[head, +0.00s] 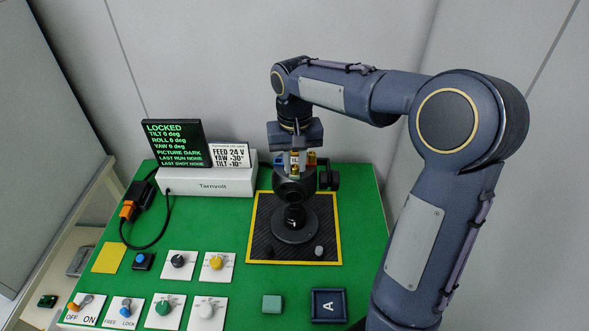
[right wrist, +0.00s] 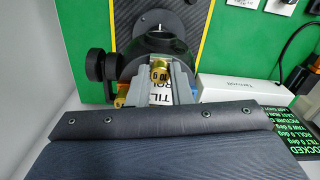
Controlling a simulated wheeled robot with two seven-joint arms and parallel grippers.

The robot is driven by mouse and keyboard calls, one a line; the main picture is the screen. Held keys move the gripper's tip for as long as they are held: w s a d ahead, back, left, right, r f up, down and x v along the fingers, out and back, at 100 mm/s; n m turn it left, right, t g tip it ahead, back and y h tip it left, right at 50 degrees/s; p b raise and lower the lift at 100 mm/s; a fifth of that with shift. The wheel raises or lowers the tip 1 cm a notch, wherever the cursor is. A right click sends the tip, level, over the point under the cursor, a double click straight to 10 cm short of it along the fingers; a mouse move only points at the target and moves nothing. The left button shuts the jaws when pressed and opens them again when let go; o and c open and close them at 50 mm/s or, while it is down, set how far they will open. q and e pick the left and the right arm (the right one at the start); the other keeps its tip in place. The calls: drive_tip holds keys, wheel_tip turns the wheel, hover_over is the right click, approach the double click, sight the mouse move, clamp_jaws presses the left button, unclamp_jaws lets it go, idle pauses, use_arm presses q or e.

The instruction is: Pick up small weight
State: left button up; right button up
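A small brass weight marked "10 g" (right wrist: 160,74) shows between the fingertips in the right wrist view. In the head view a brass piece (head: 295,154) shows at the top of the dark gimbal head (head: 294,186), just under my right gripper (head: 295,160). My right gripper points down over the gimbal, with one finger on each side of the weight in the right wrist view (right wrist: 160,80). The gap looks narrow; I cannot tell if the fingers touch the weight. My left gripper is out of view.
The gimbal stands on a black mat with a yellow border (head: 336,225) on the green table (head: 240,300). A white Tarnvolt box (head: 212,186) and a "LOCKED" display (head: 174,143) stand behind left. Knobs and switches line the front left; a blue "A" tray (head: 328,305) is front right.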

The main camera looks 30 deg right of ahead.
clamp_jaws()
drive_tip(key=shift+r, duration=0.1)
